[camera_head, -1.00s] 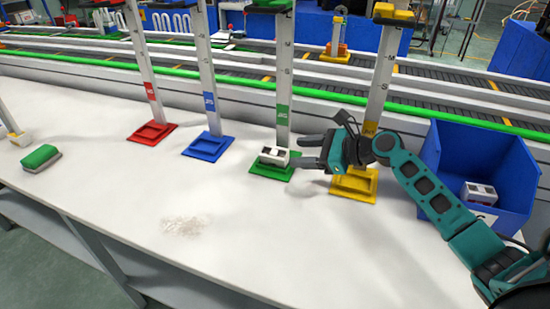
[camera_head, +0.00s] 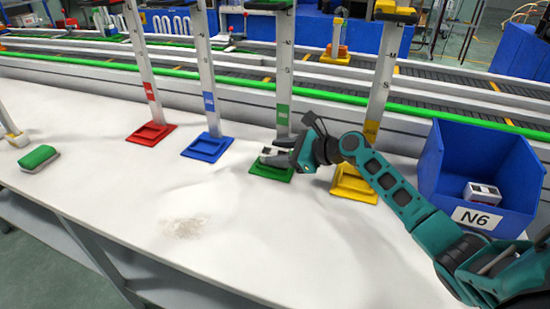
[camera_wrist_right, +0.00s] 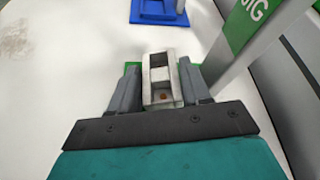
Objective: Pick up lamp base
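The lamp base (camera_head: 268,153) is a small white-grey block with dark openings. It sits on the green square base (camera_head: 258,172) of the green-marked post. My right gripper (camera_head: 281,152) reaches in from the right, low over the green base. In the right wrist view the lamp base (camera_wrist_right: 160,90) stands between the two grey fingers, one on each side. The fingers look open, set around the block and very near its sides; whether they touch it is hard to tell. My left gripper is not in view.
Posts on red (camera_head: 150,133), blue (camera_head: 207,146) and yellow (camera_head: 352,184) bases stand in the same row. A blue bin (camera_head: 448,190) labelled N6 at the right holds a similar block (camera_head: 482,193). A green-topped sponge (camera_head: 38,158) lies left.

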